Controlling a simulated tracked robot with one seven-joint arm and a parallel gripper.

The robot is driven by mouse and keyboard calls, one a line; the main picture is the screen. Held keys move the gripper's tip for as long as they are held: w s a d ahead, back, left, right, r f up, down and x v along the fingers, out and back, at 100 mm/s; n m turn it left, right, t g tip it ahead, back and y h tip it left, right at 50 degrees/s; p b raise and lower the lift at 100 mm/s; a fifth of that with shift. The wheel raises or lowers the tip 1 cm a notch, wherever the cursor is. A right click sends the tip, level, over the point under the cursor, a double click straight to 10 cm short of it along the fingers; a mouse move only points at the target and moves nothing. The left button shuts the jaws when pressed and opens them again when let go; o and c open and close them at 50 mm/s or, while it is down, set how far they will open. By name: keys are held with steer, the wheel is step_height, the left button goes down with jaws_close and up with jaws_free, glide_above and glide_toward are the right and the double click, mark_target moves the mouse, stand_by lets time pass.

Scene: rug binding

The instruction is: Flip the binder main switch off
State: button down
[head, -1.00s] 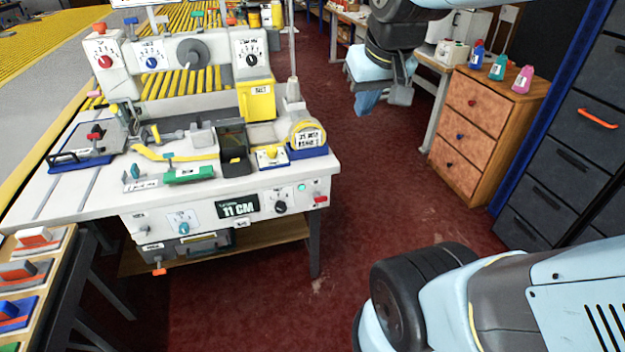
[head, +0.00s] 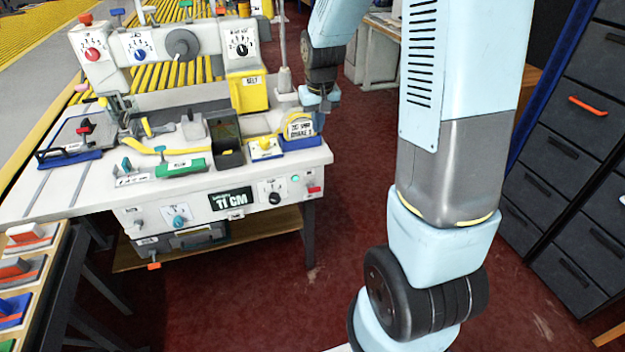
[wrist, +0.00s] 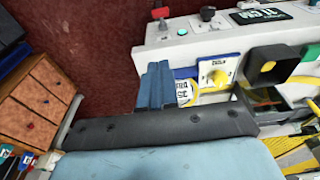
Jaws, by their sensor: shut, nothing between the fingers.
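The binder (head: 85,190) is a white bench machine on the left of the head view. On the right end of its front panel is a red switch (head: 315,190), beside a small green light (head: 295,178). The red switch also shows at the top of the wrist view (wrist: 161,13), near the green light (wrist: 182,31). Its label and its on or off position are too small to tell. My gripper (head: 319,118) is at the machine's right end, above and behind the red switch, apart from it. Its blue fingers (wrist: 157,72) are shut and empty.
A yellow tape measure (head: 299,126) in a blue base stands close to my fingers. A yellow knob on a white plate (head: 265,147) and a dark open box (head: 228,138) are on the tabletop. Dark drawers (head: 575,170) stand far right.

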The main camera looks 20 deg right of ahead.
steer(key=g, duration=0.1)
glide_above(312, 188)
steer(key=w+d, duration=0.1)
steer(key=w, duration=0.1)
step_height(312, 188, down, 9)
step_height(312, 188, down, 12)
steer(key=shift+s+r, duration=0.15)
steer(key=shift+s+f, duration=0.45)
steer(key=shift+f, duration=0.4)
